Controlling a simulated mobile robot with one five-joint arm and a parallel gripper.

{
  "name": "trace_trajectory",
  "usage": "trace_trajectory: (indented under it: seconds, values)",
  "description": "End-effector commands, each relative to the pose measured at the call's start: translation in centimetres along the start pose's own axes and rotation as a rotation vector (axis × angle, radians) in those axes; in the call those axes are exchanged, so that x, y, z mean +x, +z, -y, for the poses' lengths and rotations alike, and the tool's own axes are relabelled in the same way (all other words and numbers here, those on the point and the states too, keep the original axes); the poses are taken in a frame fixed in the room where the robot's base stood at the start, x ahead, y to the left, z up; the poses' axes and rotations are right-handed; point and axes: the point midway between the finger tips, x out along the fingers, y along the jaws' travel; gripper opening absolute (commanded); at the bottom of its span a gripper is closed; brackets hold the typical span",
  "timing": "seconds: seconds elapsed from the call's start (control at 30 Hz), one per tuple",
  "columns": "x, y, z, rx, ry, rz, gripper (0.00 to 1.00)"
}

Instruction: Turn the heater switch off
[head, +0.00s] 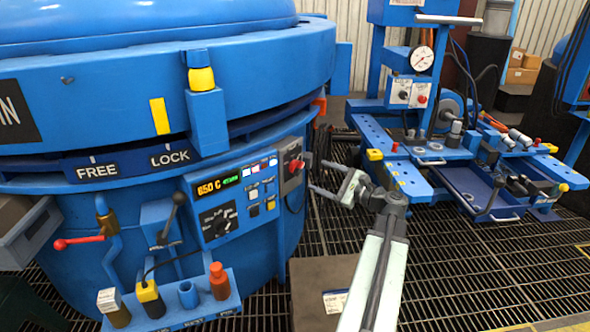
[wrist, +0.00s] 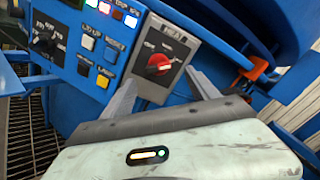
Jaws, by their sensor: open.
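The heater switch is likely the red rotary knob (head: 297,165) on a grey box at the right side of the furnace's blue control panel (head: 238,197). In the wrist view the red knob (wrist: 159,65) sits on a dark plate with small labels that I cannot read with certainty. My gripper (head: 317,175) is open and empty, just right of the grey box in the head view. In the wrist view its two fingers (wrist: 160,82) point toward the box, with the knob between them. They appear apart from the knob.
The panel has a lit display (head: 218,185), several buttons and a black dial (head: 217,221). A rack of tools (head: 185,307) stands below it. An orange-red part (wrist: 255,72) sits right of the knob. A blue workbench (head: 410,180) is at the right; grating floor lies between.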

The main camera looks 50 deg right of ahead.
Motion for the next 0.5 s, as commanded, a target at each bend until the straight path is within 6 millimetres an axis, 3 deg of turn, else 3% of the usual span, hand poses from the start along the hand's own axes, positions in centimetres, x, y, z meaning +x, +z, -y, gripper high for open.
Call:
trace_trajectory:
  seconds: [0.3,0.5]
  values:
    - [6.1,0.3,-0.4,-0.001,0.011,0.008,0.69]
    - [8.2,0.4,-0.5,-0.001,0.011,0.008,0.69]
